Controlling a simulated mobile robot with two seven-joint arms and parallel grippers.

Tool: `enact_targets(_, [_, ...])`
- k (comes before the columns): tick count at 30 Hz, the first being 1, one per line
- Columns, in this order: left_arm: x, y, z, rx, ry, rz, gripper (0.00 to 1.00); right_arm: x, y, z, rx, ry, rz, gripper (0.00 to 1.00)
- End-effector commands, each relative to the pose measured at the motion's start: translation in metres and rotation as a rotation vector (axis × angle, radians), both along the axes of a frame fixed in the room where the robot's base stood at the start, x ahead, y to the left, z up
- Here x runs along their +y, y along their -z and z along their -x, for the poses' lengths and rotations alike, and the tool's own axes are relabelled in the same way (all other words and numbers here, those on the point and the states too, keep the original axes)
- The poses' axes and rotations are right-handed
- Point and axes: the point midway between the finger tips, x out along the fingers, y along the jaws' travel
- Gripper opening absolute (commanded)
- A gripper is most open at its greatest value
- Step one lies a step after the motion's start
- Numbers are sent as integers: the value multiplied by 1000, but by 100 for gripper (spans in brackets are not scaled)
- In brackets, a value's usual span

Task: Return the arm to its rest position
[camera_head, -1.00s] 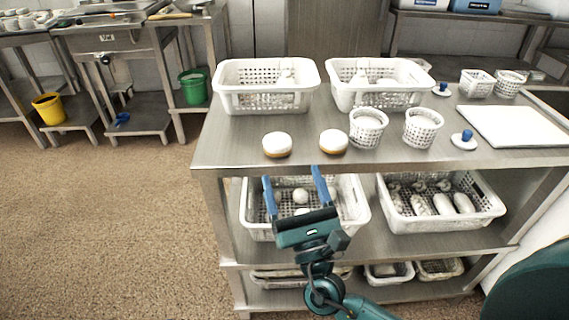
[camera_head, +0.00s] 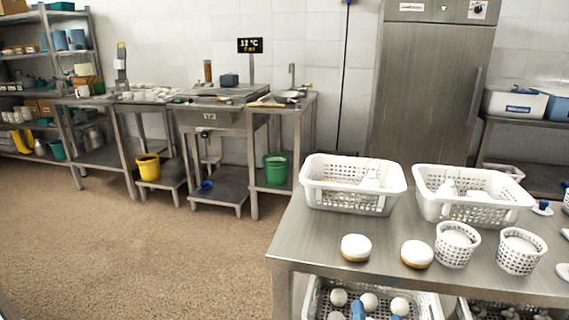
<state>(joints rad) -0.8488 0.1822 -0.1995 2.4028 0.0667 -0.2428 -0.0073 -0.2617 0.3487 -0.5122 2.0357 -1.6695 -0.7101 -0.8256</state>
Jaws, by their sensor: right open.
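Only the blue fingertips of my right gripper (camera_head: 376,313) show, at the bottom edge, in front of the lower-shelf basket. They are apart, with nothing seen held between them. The rest of my right arm is below the picture. My left gripper is out of view. Two round white-topped buns, a left one (camera_head: 356,247) and a right one (camera_head: 417,254), sit on the steel table (camera_head: 320,240) above and behind the fingertips.
Two white perforated baskets, left (camera_head: 353,198) and right (camera_head: 470,212), and two small round baskets (camera_head: 456,247) stand on the table. A lower basket (camera_head: 312,300) holds several round pale items. The floor (camera_head: 150,260) at left is open.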

Motion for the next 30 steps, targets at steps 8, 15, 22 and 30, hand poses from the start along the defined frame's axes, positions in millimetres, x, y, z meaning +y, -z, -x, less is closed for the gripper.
enact_targets(8, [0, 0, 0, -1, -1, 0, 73, 9, 70, 52, 364, -103, -1024, 77])
enact_targets(15, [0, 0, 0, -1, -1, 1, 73, 27, 74, 98, 474, -94, -1886, 77])
enact_targets(22, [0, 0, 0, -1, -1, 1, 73, 28, 51, 126, 431, -58, -2521, 77])
enact_targets(30, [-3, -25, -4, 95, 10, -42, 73, 31, 21, 124, 456, 76, -2602, 77])
